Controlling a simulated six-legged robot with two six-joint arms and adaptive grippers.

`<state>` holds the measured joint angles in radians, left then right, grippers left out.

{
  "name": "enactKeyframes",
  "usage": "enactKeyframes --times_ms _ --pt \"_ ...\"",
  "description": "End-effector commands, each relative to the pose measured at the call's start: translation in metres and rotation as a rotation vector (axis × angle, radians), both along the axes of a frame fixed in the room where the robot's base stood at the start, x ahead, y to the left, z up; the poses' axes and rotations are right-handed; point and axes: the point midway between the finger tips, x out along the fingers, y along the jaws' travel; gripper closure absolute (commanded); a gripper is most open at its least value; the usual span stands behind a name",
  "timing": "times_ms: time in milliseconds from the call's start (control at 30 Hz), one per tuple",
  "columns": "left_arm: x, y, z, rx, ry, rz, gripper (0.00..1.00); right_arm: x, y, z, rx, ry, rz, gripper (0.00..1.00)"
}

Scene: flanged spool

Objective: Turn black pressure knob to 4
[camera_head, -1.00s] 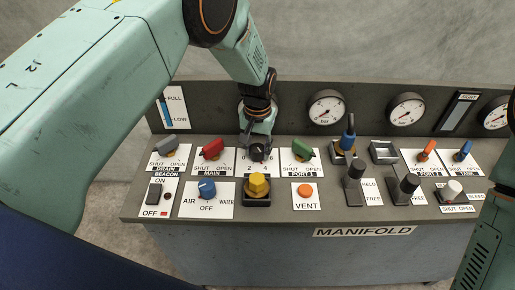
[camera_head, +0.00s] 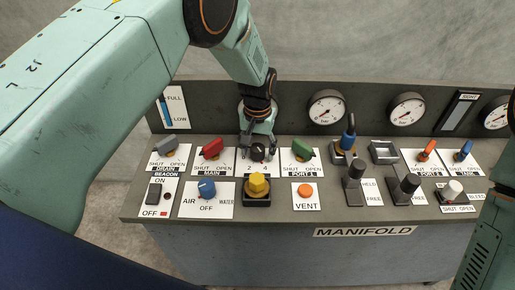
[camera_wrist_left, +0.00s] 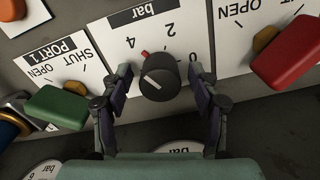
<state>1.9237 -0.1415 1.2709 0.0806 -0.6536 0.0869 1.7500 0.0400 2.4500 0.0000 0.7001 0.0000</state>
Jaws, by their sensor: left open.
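The black pressure knob (camera_wrist_left: 158,78) stands on a white "bar" scale plate in the left wrist view. Its red pointer points between 2 and 4, closer to 4. In the head view the knob (camera_head: 258,152) is on the panel between the red and green handles, partly covered. My left gripper (camera_wrist_left: 160,84) is open, with one finger on each side of the knob and small gaps between. It also shows in the head view (camera_head: 258,154), coming down from above. My right gripper is not in view; only part of my arm shows at the right edge.
A red handle (camera_head: 213,149) and a green handle (camera_head: 302,149) flank the knob closely. A yellow knob (camera_head: 258,185) is just in front, and a blue knob (camera_head: 206,188) stands front left. Gauges (camera_head: 326,107) rise along the back panel.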

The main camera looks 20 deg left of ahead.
Motion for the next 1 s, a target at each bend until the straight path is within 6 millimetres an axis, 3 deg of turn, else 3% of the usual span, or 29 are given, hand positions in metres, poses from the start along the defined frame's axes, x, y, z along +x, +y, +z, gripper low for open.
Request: enactKeyframes --times_ms 333,700,1000 --pt "0.001 0.000 0.012 0.000 -0.003 0.000 0.39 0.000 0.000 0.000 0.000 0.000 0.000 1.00" --pt "0.002 0.000 0.085 0.000 -0.005 0.000 0.39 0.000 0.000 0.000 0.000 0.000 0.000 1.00" --pt "0.000 0.000 0.118 0.000 -0.001 -0.001 0.39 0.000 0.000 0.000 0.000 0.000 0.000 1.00"
